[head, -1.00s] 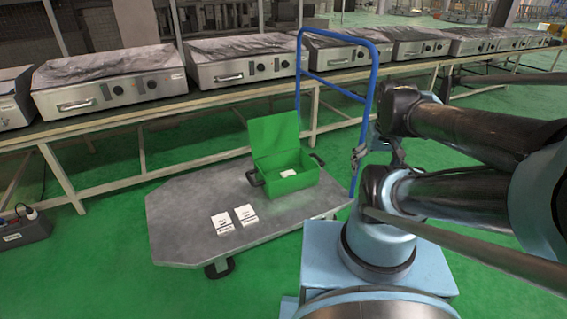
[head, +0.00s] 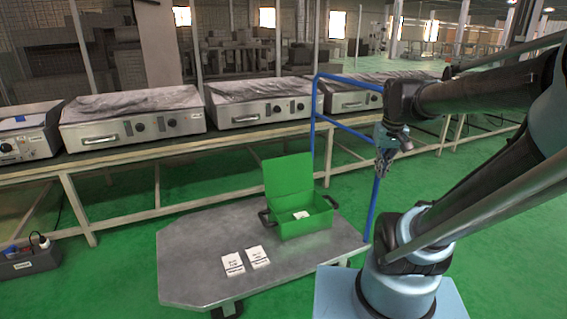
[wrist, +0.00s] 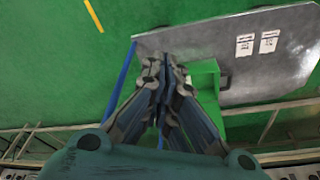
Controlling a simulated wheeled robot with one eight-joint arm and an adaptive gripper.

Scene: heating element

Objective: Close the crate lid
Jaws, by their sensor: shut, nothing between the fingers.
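The green crate (head: 305,222) stands on the grey cart top (head: 195,285). Its lid (head: 288,176) stands up, open, at the back edge. A white item (head: 301,215) lies inside the crate. My gripper (head: 384,172) is up in the air to the right of the crate and higher than it, apart from it. In the wrist view my gripper (wrist: 166,60) is shut and empty, pointing down. Part of the green crate (wrist: 205,82) shows just right of the fingers there, partly hidden by them.
Two white cards (head: 245,260) lie on the cart left of the crate. A long bench with steel appliances (head: 135,122) stands behind.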

